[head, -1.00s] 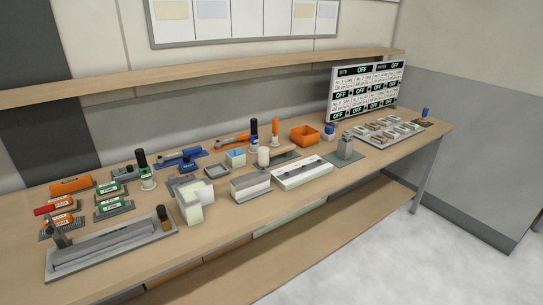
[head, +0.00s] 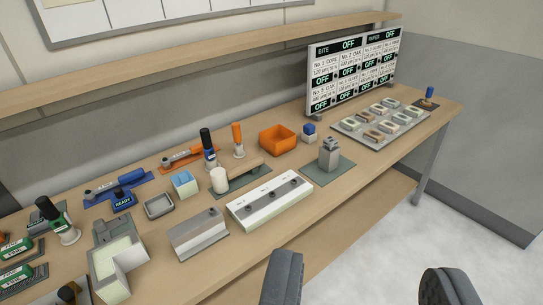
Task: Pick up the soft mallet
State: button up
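The soft mallet (head: 219,181) appears to be the piece with a pale cylindrical head and a light wooden handle. It is at the middle of the bench, with the handle pointing right over a dark green mat (head: 256,184). My gripper (head: 364,270) shows as two dark fingers at the bottom right edge. They are wide apart with nothing between them. The gripper is in front of and to the right of the mallet, well apart from it.
A white block with knobs (head: 270,202) and a grey block (head: 198,233) stand in front of the mallet. A shelf (head: 200,66) runs above the bench.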

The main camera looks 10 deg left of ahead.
aim_at(219, 178)
jog(key=z, duration=0.25)
jog(key=i, duration=2.25)
jog(key=u, duration=0.15)
